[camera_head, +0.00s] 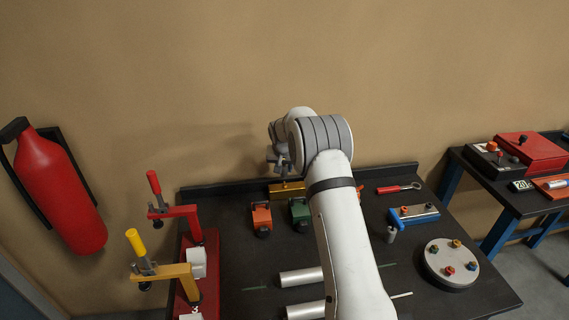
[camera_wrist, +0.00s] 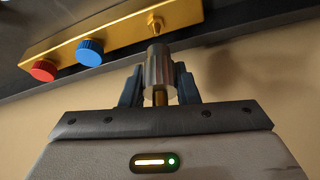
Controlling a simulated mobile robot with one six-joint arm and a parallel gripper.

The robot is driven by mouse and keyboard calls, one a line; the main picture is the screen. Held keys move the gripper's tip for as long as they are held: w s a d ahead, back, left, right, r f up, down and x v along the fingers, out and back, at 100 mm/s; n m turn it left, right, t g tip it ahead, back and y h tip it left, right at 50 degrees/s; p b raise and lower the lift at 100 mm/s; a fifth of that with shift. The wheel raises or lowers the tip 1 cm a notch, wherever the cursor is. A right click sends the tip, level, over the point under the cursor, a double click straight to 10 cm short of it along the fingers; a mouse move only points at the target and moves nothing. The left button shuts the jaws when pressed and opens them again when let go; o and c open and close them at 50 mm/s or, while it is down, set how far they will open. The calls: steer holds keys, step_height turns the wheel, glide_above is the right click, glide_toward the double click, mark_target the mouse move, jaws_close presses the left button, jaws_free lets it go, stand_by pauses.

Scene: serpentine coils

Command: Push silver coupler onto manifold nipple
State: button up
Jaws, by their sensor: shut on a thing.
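The silver coupler (camera_wrist: 157,68) is a short metal cylinder between the fingers of my gripper (camera_wrist: 158,78) in the wrist view. My gripper is shut on it. A brass-coloured stub shows below the coupler. The brass nipple (camera_wrist: 156,24) sticks out of the gold manifold (camera_wrist: 122,35), in line with the coupler's far end. The nipple's tip meets or nearly meets the coupler; I cannot tell whether it is inside. In the head view the manifold (camera_head: 287,187) stands at the back of the dark bench, below my gripper (camera_head: 281,168). The coupler is not discernible there.
A blue cap (camera_wrist: 90,52) and a red cap (camera_wrist: 43,70) sit on the manifold left of the nipple. Toggle clamps (camera_head: 176,211) stand at left; a round plate (camera_head: 450,265) lies right.

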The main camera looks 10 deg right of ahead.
mark_target(285, 174)
steer(key=shift+f, duration=0.65)
steer(key=shift+s+b, duration=0.15)
steer(key=shift+b, duration=0.3)
steer(key=shift+f, duration=0.2)
steer(key=shift+f+b, duration=0.85)
steer(key=shift+b, duration=0.05)
steer(key=shift+f+b, duration=0.4)
steer(key=shift+b, duration=0.1)
steer(key=o, duration=1.1)
